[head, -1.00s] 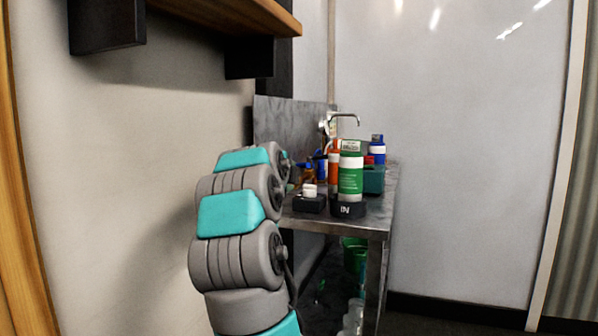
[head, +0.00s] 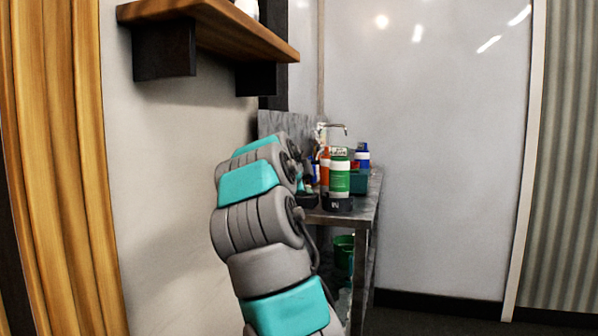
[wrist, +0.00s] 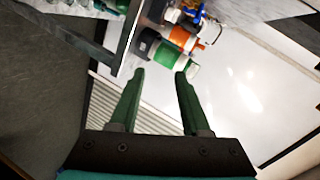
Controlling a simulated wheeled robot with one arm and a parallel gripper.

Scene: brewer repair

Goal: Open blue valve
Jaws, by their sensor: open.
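In the head view, my own arm hides the gripper and the left part of the metal table (head: 371,202). A green and white bottle (head: 340,180) stands on a black base on that table. It also shows beyond the fingertips in the wrist view (wrist: 167,56), apart from them. A metal tap (head: 334,127) rises at the back of the table.
An orange bottle (head: 324,172), a blue bottle (head: 362,159) and a teal bin (head: 358,184) crowd the table. A green bucket (head: 343,250) is below. A wooden shelf (head: 225,30) juts from the left wall. Floor right of the table looks clear.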

